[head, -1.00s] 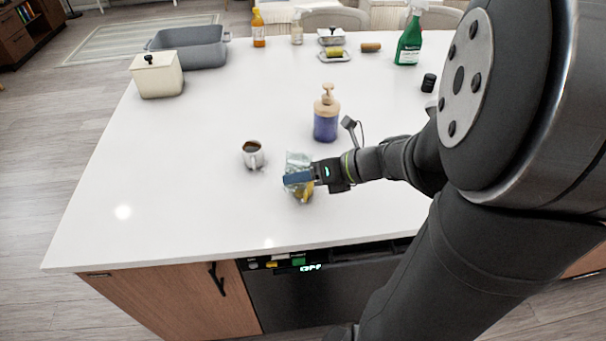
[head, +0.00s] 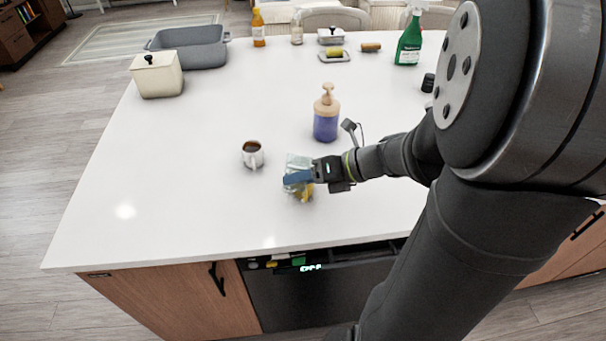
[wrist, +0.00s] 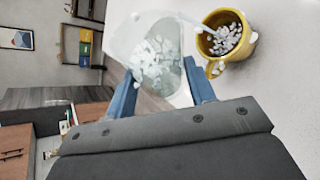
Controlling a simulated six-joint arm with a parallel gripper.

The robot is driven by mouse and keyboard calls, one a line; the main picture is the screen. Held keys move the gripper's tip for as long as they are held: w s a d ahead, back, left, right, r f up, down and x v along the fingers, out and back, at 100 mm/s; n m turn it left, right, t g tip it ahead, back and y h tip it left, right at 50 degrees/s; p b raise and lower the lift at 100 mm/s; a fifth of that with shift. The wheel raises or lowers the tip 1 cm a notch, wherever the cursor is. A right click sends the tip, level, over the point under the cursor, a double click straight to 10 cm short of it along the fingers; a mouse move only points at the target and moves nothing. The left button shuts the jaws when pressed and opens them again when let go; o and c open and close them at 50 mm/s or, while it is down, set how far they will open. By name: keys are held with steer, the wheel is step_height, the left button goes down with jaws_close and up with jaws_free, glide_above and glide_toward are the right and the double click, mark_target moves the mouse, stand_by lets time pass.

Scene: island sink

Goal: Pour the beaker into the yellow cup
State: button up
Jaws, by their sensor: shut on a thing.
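My gripper (head: 298,178) is shut on the clear beaker (head: 297,162), above the front part of the white counter. In the wrist view the beaker (wrist: 158,68) sits between the blue fingers, with many small white pieces inside. It is tilted, its lip towards the yellow cup (wrist: 228,34). The cup stands on the counter at the right of that view, and white pieces lie inside it. A few pale pieces show between lip and cup. In the head view the yellow cup (head: 306,194) is mostly hidden behind the beaker and gripper.
A cream canister (head: 157,75), grey pan (head: 193,48) and green spray bottle (head: 409,44) are farther back. The counter's left front is clear.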

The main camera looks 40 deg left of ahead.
steer(key=shift+f+m+g, duration=0.35)
steer(key=shift+m+g, duration=0.15)
steer(key=shift+m, duration=0.1)
stand_by(0.7)
steer(key=shift+r+g, duration=0.2)
steer(key=shift+g, duration=0.1)
stand_by(0.5)
steer(key=shift+n+t, duration=0.3)
steer(key=shift+t, duration=0.4)
steer(key=shift+r+n+t, duration=0.45)
steer(key=shift+n+t, duration=0.15)
steer(key=shift+n, duration=0.1)
steer(key=shift+f+n+t+y, duration=0.25)
steer(key=shift+n+t+y, duration=0.25)
steer(key=shift+t, duration=0.1)
steer(key=shift+w+a+n+t, duration=0.15)
steer(key=shift+n+t, duration=0.15)
steer(key=shift+n, duration=0.2)
steer(key=shift+f+y, duration=0.15)
steer(key=shift+y, duration=0.25)
